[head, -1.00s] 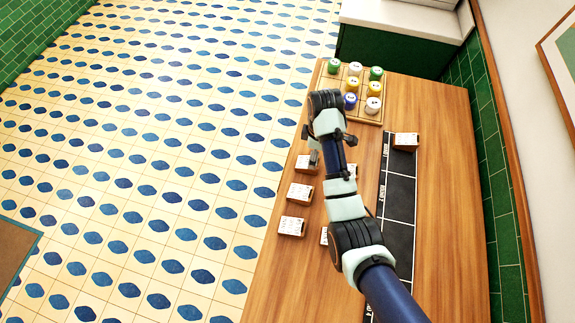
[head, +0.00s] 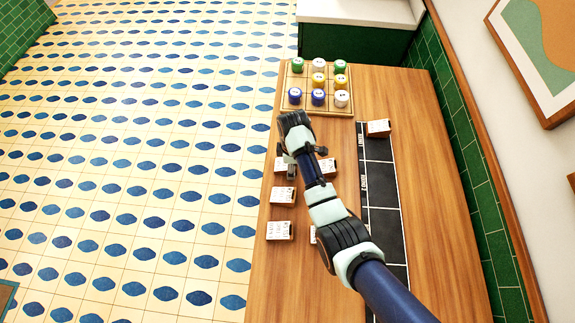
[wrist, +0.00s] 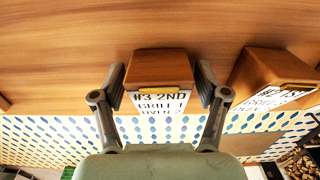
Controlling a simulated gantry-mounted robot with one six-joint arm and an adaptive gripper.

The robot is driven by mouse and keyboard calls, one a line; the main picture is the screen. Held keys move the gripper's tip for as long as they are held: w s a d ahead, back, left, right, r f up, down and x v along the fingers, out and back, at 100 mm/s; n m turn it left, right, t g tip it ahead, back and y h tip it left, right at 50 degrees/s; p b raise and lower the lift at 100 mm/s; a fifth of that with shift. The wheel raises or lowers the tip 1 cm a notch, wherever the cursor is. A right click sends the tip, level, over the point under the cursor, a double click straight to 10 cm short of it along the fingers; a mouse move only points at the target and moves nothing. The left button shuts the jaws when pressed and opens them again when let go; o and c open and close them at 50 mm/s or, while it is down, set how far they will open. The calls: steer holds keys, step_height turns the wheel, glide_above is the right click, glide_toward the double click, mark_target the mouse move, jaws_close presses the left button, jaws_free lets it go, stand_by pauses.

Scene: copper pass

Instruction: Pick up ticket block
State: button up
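Several ticket blocks, wooden with white printed faces, stand on the wooden counter in the head view. My gripper (head: 290,168) is at the farthest block of the left-hand column (head: 282,164), which it partly hides. In the wrist view my gripper (wrist: 160,84) is open, with one finger on each side of a ticket block (wrist: 158,62) whose label begins "#3 2ND GRILL 1". Narrow gaps show between the fingers and the block. A second ticket block (wrist: 272,72) stands close to the right finger.
Other ticket blocks stand nearer on the left (head: 282,196) (head: 279,230), and one (head: 378,128) stands at the far end of the black lane strip (head: 384,187). A wooden tray (head: 344,111) with coloured round pieces lies at the back. The counter's right side is clear.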

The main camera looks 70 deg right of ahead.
steer(key=c, duration=0.9)
step_height(320, 180, up, 11)
steer(key=shift+f+p, duration=0.1)
steer(key=shift+p, duration=1.15)
step_height(320, 180, up, 9)
steer(key=p, duration=0.8)
